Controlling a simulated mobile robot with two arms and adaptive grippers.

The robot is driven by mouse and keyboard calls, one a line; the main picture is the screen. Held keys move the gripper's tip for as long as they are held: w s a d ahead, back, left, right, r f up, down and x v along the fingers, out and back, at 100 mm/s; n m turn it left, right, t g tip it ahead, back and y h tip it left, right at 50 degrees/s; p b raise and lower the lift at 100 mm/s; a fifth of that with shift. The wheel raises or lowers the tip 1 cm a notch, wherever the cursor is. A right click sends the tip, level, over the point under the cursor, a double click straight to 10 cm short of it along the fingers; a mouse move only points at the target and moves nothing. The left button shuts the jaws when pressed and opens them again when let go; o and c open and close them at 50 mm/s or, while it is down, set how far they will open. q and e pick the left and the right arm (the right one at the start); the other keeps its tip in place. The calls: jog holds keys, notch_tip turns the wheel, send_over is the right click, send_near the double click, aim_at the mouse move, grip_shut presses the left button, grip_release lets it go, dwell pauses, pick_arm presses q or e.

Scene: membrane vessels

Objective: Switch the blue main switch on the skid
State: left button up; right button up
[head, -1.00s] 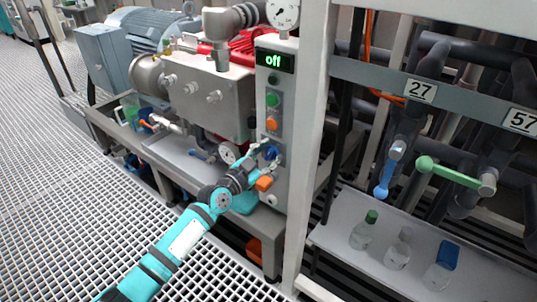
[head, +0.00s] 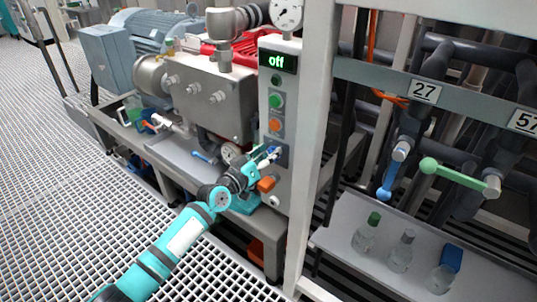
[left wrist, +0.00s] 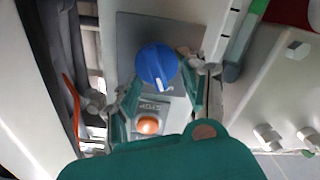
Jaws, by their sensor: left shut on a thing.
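The blue main switch (left wrist: 157,66) is a round knob with a white mark on a grey plate. It sits low on the skid's grey control panel (head: 290,190) in the head view, where the gripper partly hides it. My left gripper (head: 268,158) reaches it from the front left. In the left wrist view, the fingers of my left gripper (left wrist: 150,85) stand on both sides of the knob and are shut on it. My right gripper is not in view.
An orange button (left wrist: 148,125) is close to the fingers in the left wrist view. A green button (head: 277,100) sits higher on the panel. A white frame post (head: 318,130) stands right of the panel. Bottles (head: 401,252) stand on a shelf at right. The grating floor (head: 70,200) is clear.

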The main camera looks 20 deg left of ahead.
pick_arm(q)
jog(key=shift+f+n, duration=0.1)
jog(key=shift+n, duration=0.5)
jog(key=o, duration=1.1)
jog(key=v, duration=1.2)
